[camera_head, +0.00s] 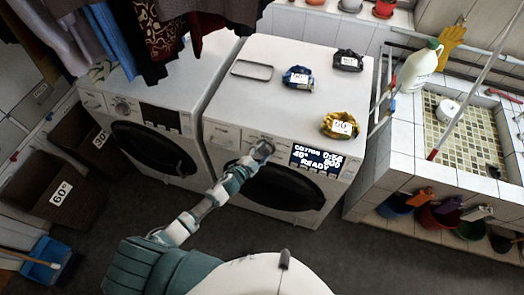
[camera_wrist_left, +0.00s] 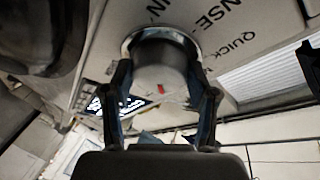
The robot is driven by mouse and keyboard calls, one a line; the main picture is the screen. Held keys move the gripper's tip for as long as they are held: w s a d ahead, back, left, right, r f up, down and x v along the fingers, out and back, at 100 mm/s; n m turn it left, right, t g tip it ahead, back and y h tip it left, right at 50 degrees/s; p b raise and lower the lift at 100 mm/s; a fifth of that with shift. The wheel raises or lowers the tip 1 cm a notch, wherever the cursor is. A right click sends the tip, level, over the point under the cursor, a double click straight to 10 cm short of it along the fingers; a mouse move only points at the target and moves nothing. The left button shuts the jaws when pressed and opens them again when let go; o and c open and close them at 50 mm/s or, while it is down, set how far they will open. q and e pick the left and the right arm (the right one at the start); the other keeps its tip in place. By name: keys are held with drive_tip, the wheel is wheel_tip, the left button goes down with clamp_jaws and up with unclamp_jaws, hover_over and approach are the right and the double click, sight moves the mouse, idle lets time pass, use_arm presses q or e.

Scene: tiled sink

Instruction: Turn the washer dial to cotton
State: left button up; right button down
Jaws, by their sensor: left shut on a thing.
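The right-hand white washer (camera_head: 290,75) has its dial on the front panel, left of the lit display (camera_head: 317,159). The display reads COTTON, 40°, 0:58, 800 and READY. My left gripper (camera_head: 260,151) reaches up to the panel from below and covers most of the dial in the head view. In the left wrist view the grey round dial (camera_wrist_left: 162,62) has a red mark. The gripper's two dark fingers stand on either side of it, shut on it. My right gripper is not in view.
A second washer (camera_head: 160,100) stands to the left, under hanging clothes (camera_head: 165,30). Labelled bundles, such as a yellow one (camera_head: 340,125), lie on the washer top. A tiled sink (camera_head: 455,125) is at the right. Bins (camera_head: 65,195) stand at the left.

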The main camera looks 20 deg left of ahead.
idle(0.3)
use_arm(q)
drive_tip(key=o, duration=1.2)
drive_tip(key=shift+f, duration=0.1)
drive_tip(key=shift+c, duration=0.2)
drive_tip(key=v, duration=1.2)
